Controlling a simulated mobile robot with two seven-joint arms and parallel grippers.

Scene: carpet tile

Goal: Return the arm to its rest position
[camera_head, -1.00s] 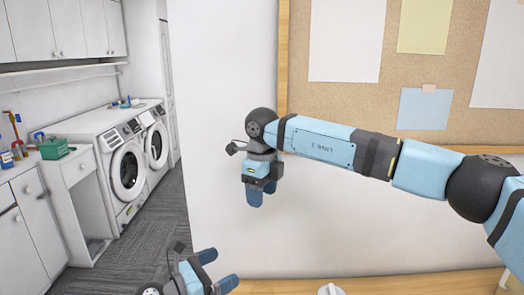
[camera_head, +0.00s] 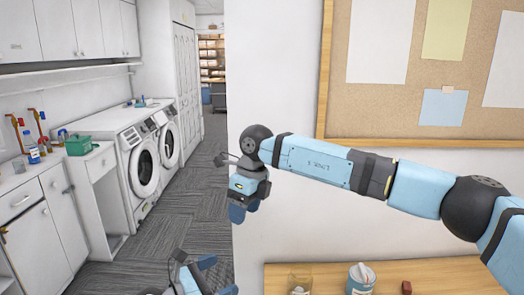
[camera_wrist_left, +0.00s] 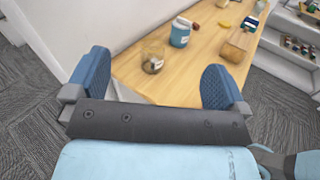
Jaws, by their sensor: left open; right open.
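My right arm reaches across the head view from the right edge, and its gripper (camera_head: 244,206) hangs downward, open and empty, in front of the white wall. My left gripper (camera_head: 218,276) shows only in part at the bottom edge of the head view. In the left wrist view its two blue fingers (camera_wrist_left: 155,82) are spread wide with nothing between them. A wooden table with a glass jar lies beyond and below them. Most of my left arm is out of the head view.
A wooden table (camera_head: 440,271) holds a glass jar (camera_head: 299,284), a blue-and-white canister (camera_head: 360,279) and small items. A cork board (camera_head: 420,110) hangs on the wall above. Washers (camera_head: 143,168) and cabinets line the left. Grey carpet (camera_head: 185,215) leads clear to a far doorway.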

